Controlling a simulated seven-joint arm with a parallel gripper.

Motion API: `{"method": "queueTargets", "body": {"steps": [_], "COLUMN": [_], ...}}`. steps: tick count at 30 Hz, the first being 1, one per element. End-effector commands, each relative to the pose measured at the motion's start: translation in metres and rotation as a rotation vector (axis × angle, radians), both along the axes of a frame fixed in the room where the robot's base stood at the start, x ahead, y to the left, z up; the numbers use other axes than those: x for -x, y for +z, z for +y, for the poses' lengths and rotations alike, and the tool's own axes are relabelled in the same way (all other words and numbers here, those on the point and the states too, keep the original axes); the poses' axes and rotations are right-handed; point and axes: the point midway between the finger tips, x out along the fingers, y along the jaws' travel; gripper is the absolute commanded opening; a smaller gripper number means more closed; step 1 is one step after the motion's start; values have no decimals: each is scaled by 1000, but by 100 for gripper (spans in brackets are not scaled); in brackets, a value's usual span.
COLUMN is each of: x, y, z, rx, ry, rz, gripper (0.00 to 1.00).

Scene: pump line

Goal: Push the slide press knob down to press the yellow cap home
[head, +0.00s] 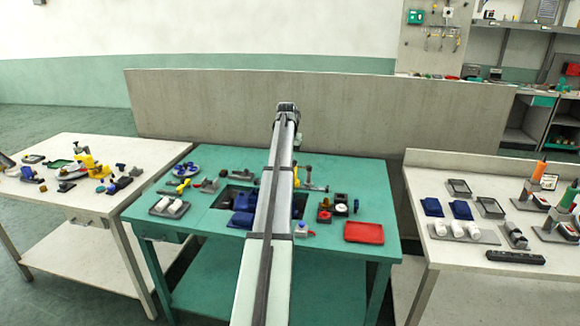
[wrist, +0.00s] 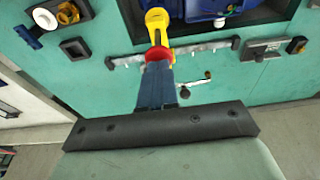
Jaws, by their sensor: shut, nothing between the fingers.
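In the wrist view my gripper (wrist: 157,75) is shut and empty, its blue-grey fingers pointing toward the green bench. A red round part (wrist: 158,54) shows just beyond the fingertips; it may be the slide press knob, and I cannot tell whether the fingers touch it. A yellow part (wrist: 157,20) with a rounded end reaches from it toward the blue pump body (wrist: 210,8). I cannot pick out the yellow cap for certain. In the head view my arm crosses the bench and hides the press area; the fingers are not visible there.
The green bench (head: 335,262) has a dark recess with blue parts (head: 243,203). A red tray (head: 363,232) lies to the right, a tray of white cylinders (head: 168,207) to the left. In the wrist view a grey bar (wrist: 205,47) and a small crank (wrist: 195,86) lie near my fingers.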

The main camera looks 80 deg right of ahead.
Motion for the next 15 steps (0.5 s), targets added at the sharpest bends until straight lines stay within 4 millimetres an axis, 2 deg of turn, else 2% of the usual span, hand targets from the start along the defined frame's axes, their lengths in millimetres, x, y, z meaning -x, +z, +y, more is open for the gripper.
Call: {"method": "queueTargets", "body": {"steps": [15], "x": [0], "y": [-8], "z": [0], "rx": [0], "ry": [0], "rz": [0], "gripper": [0]}}
